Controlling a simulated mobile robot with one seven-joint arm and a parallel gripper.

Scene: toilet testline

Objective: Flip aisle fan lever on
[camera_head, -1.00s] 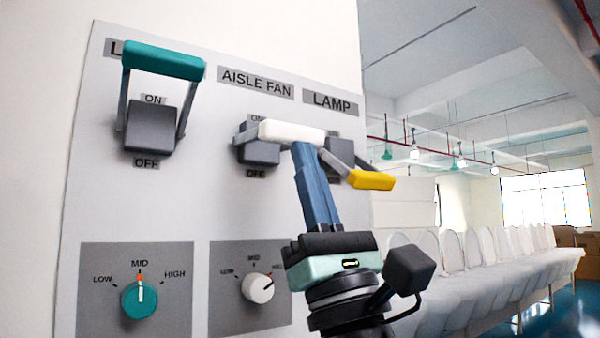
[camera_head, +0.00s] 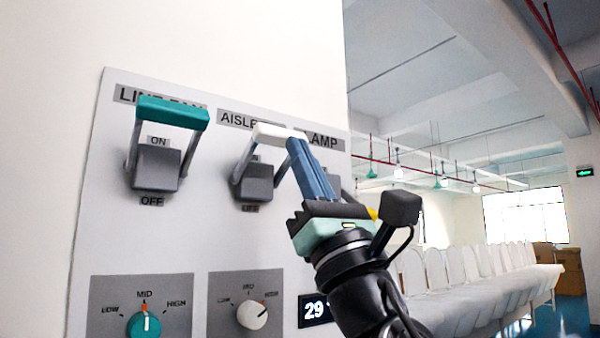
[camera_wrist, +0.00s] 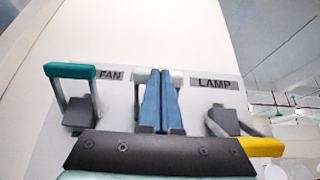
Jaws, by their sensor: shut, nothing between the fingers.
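The aisle fan lever has a white handle (camera_head: 272,131) on grey arms and a dark block (camera_head: 254,182). It is tilted up, with its handle overlapping the lower edge of the AISLE FAN label (camera_head: 237,119). My gripper (camera_head: 293,141) has its blue fingers together at the right part of the white handle, with nothing between them. In the wrist view the closed fingers (camera_wrist: 161,72) cover the middle of the white handle (camera_wrist: 177,75). Whether they touch it is hard to tell.
The teal-handled lever (camera_head: 172,112) is tilted up on the left. The lamp lever's yellow handle (camera_wrist: 261,147) is right of my gripper and points outward and down. Teal (camera_head: 145,325) and white (camera_head: 252,314) knobs sit below. White chairs line the right.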

